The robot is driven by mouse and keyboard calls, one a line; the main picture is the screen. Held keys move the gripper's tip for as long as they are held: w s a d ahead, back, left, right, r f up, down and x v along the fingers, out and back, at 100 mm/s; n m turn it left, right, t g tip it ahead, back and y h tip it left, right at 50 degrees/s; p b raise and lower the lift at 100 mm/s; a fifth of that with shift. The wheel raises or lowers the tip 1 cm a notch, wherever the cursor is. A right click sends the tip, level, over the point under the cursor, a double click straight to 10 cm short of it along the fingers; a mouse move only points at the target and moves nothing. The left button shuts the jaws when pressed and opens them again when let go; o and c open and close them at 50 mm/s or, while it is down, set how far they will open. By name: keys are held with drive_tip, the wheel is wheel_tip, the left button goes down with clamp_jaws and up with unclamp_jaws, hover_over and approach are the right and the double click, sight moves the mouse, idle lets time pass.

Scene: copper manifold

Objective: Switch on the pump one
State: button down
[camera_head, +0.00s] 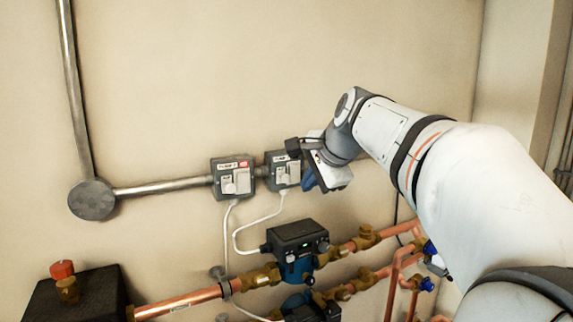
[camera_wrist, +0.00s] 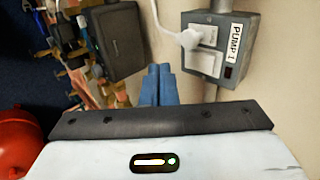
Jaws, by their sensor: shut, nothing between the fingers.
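Two grey switch boxes sit side by side on the wall in the head view. The right box (camera_head: 283,171) is closest to my gripper; its label is too small to read there. A box labelled "PUMP 1" (camera_wrist: 217,45) shows at the upper right of the wrist view, with a white rocker, a plugged-in white plug and a dark red indicator. My gripper (camera_head: 308,181) is just right of the right box in the head view. Its blue fingers (camera_wrist: 157,84) are closed together and empty, and appear apart from the PUMP 1 box in the wrist view.
The left switch box (camera_head: 232,177) has a bright red indicator. A dark pump head (camera_head: 298,237) with a green light sits below on copper pipes (camera_head: 180,302). White cables hang from both boxes. A red rounded vessel (camera_wrist: 20,142) shows at left in the wrist view.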

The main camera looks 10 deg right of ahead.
sight(295, 174)
drive_tip(key=w, duration=0.1)
drive_tip(key=w+a, duration=0.1)
drive_tip(key=w+p, duration=0.1)
drive_tip(key=w, duration=0.1)
drive_tip(key=shift+a+f, duration=0.15)
drive_tip(key=shift+f, duration=0.1)
drive_tip(key=shift+w+f+t+b, duration=0.15)
drive_tip(key=shift+t+b, duration=0.15)
drive_tip(key=shift+b, duration=0.3)
